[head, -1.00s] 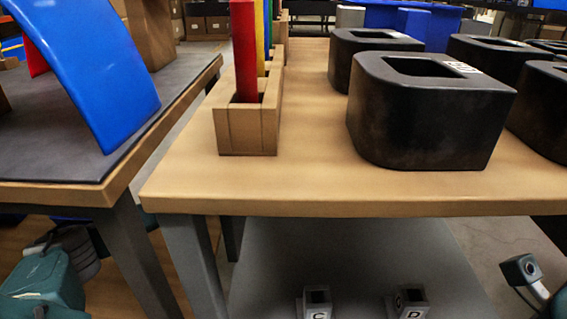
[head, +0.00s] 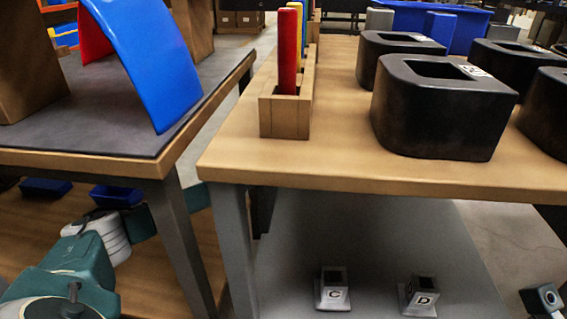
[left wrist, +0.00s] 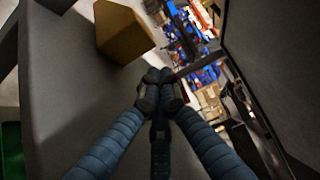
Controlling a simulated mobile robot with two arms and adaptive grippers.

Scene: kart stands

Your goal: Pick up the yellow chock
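In the left wrist view a tan-yellow block (left wrist: 122,32) with slanted faces lies on a grey surface, above and left of my left gripper. I cannot tell for sure that it is the yellow chock. My left gripper (left wrist: 160,78) has its two fingertips together with nothing visible between them, apart from the block. In the head view I see no chock that is clearly yellow. My left arm shows at the lower left there, but its gripper is not visible.
A wooden table (head: 350,172) bears large black blocks (head: 440,120) and a wooden holder (head: 285,116) with red, yellow and blue bars. A blue curved panel (head: 150,65) stands on the left table (head: 90,160). Small C (head: 332,290) and D (head: 420,296) stands sit low down.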

